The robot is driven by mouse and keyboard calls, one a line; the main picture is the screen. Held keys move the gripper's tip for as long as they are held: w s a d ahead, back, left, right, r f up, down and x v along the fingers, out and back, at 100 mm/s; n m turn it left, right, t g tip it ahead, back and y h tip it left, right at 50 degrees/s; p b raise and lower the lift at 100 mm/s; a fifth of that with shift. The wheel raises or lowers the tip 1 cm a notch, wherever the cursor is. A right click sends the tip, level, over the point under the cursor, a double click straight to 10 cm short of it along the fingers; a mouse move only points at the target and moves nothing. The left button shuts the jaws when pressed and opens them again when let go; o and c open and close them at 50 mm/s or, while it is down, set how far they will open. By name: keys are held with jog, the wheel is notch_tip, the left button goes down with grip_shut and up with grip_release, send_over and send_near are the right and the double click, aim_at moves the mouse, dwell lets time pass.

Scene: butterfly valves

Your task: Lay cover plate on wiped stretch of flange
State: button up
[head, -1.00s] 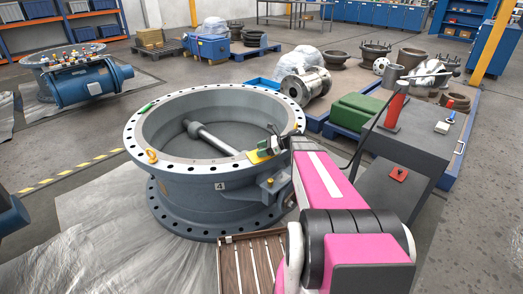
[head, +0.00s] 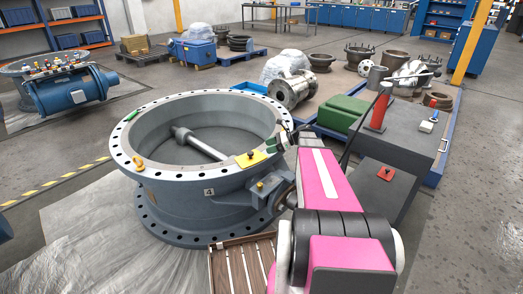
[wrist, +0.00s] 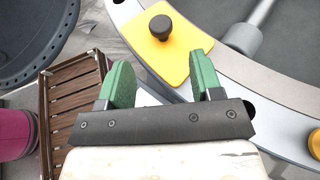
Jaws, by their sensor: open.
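The yellow cover plate (head: 250,159), with a dark knob, lies on the pale top flange (head: 165,170) of the large grey valve body, on the near right side of the ring. In the wrist view the plate (wrist: 176,52) spans the flange (wrist: 235,80) at a slant, its black knob upright. My gripper (head: 287,139) is to the right of the plate and apart from it. In the wrist view my gripper (wrist: 160,85) has its green pads spread with nothing between them. The flange surface under the plate is hidden.
A wooden slatted crate (head: 243,268) stands low in front of the valve. An orange ring-shaped item (head: 139,163) and a green item (head: 132,115) sit on the flange rim. A grey cabinet (head: 405,150) with red items stands on the right. Plastic sheeting covers the floor at left.

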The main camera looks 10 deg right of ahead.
jog(key=s+a+f+n+g+h, duration=0.1)
jog(key=s+a+n+h, duration=0.1)
jog(key=s, duration=0.1)
jog(key=s+a+f+n+h, duration=0.1)
jog(key=s+a+f+n, duration=0.1)
jog(key=s+a+n, duration=0.1)
jog(key=s+a+f+n+g+h, duration=0.1)
jog(key=s+a+n+h, duration=0.1)
jog(key=s+n, duration=0.1)
jog(key=shift+s+a+f+g+h, duration=0.2)
jog(key=shift+s+a+g+h, duration=0.1)
jog(key=shift+s, duration=0.1)
jog(key=s+a+f+n+h, duration=0.1)
jog(key=s+a+n+h, duration=0.1)
jog(key=s+n+h, duration=0.5)
jog(key=s+n, duration=0.2)
jog(key=n, duration=0.3)
jog(key=shift+s+h, duration=0.2)
jog(key=shift+h, duration=0.1)
jog(key=shift+f, duration=0.1)
